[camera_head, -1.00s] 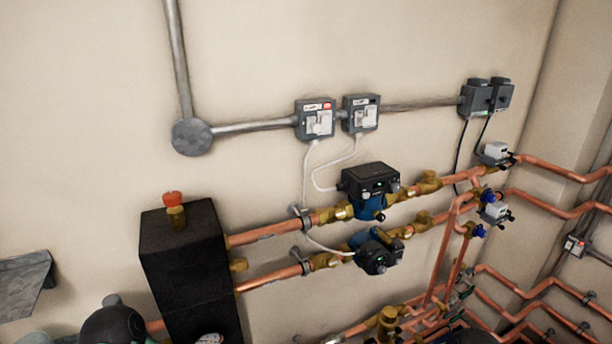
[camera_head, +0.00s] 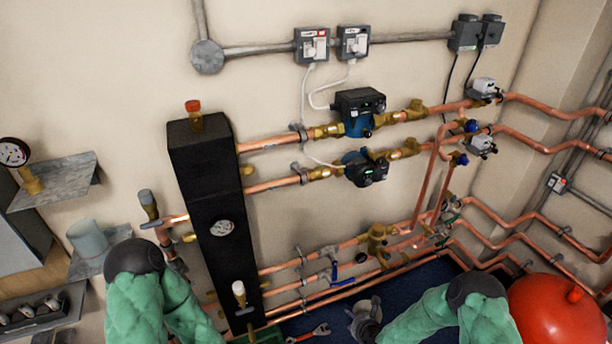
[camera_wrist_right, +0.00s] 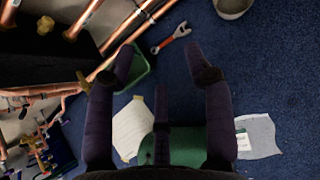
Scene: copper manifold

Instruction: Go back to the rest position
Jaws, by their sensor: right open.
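My green-sleeved left arm is at the bottom left of the head view. It runs down out of the picture, so my left gripper is hidden.
A black vertical header (camera_head: 205,200) and copper pipes (camera_head: 270,185) line the wall. A red tank (camera_head: 555,312) stands beside my right arm. A wrench (camera_wrist_right: 172,38), a green tray (camera_wrist_right: 137,72) and paper (camera_wrist_right: 132,128) lie on the carpet. Shelves (camera_head: 55,182) are at left.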

